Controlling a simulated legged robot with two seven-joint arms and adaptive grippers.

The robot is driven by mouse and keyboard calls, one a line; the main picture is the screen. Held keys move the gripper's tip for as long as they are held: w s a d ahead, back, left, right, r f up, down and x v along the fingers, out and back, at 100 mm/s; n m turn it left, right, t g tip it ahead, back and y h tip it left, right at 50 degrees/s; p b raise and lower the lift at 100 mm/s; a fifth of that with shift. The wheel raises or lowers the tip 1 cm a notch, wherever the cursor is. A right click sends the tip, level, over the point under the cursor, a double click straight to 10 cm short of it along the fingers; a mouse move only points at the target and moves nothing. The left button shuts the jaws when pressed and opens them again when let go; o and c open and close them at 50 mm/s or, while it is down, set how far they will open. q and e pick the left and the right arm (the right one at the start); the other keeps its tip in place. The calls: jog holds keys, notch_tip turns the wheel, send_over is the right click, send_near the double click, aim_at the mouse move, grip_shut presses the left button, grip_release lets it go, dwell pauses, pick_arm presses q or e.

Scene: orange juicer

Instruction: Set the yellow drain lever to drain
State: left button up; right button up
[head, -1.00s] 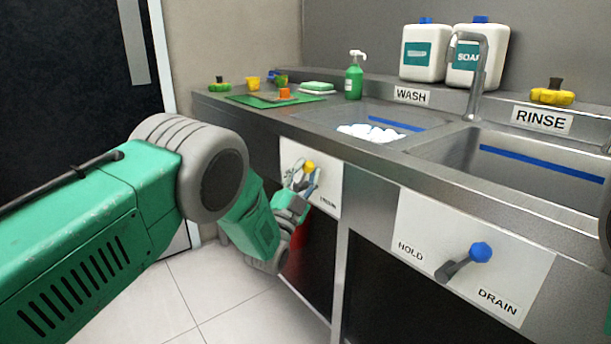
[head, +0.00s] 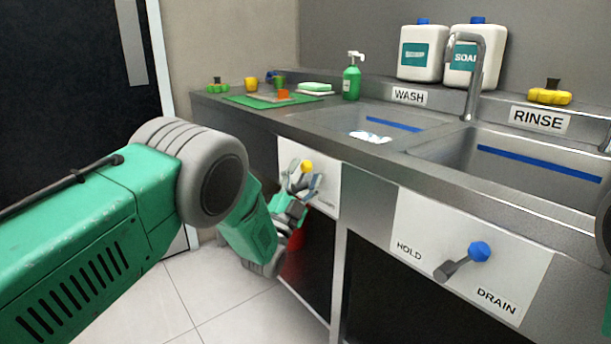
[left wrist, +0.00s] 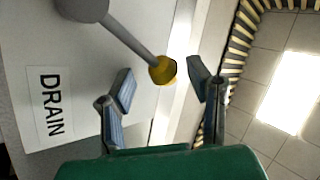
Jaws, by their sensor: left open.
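The yellow drain lever's knob (head: 306,167) shows on the white panel (head: 327,180) under the wash sink. In the left wrist view, a grey rod joins the yellow knob (left wrist: 163,70) to a round grey pivot (left wrist: 82,8). The DRAIN label (left wrist: 47,108) lies at the left of that view. My left gripper (head: 303,178) is at the panel, with its fingers open. In the left wrist view, the open gripper (left wrist: 160,86) has one finger on each side of the knob, with visible gaps. The HOLD label of this panel is not seen. My right gripper is out of view.
A blue-knobbed lever (head: 480,252) is on the rinse panel to the right. White suds (head: 370,137) lie in the wash sink (head: 340,117). A green soap bottle (head: 352,78) and white jugs (head: 422,52) stand on the counter. The floor at lower left is clear.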

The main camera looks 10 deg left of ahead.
pick_arm(q)
jog(key=v, duration=1.2)
jog(key=shift+w+f, duration=0.1)
